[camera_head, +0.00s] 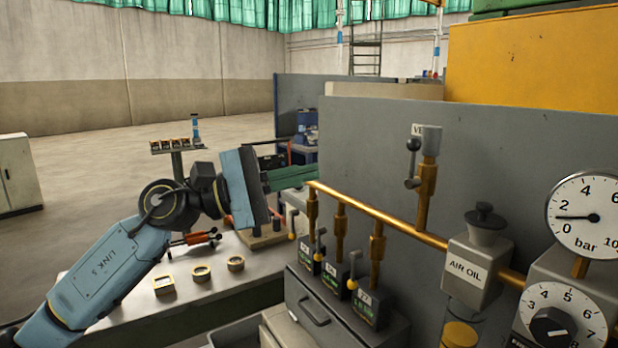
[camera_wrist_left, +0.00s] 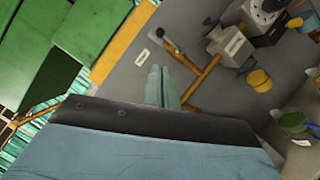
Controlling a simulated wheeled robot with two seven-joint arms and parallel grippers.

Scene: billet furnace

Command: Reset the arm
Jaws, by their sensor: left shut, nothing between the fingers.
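My left arm comes in from the left in the head view, over the table. My left gripper (camera_head: 312,172) points right with its green fingers shut and empty, close to the left end of the brass pipe (camera_head: 400,225). I cannot tell whether the fingertips touch the panel or pipe. In the left wrist view the two fingers (camera_wrist_left: 160,72) lie side by side in front of the grey panel (camera_wrist_left: 135,62). My right gripper is not in view.
A grey panel (camera_head: 390,140) carries the pipe, small valves (camera_head: 365,302), a vent valve (camera_head: 412,165), an air-oil unit (camera_head: 473,265) and a pressure gauge (camera_head: 590,215). Open floor (camera_head: 110,140) lies at the back left.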

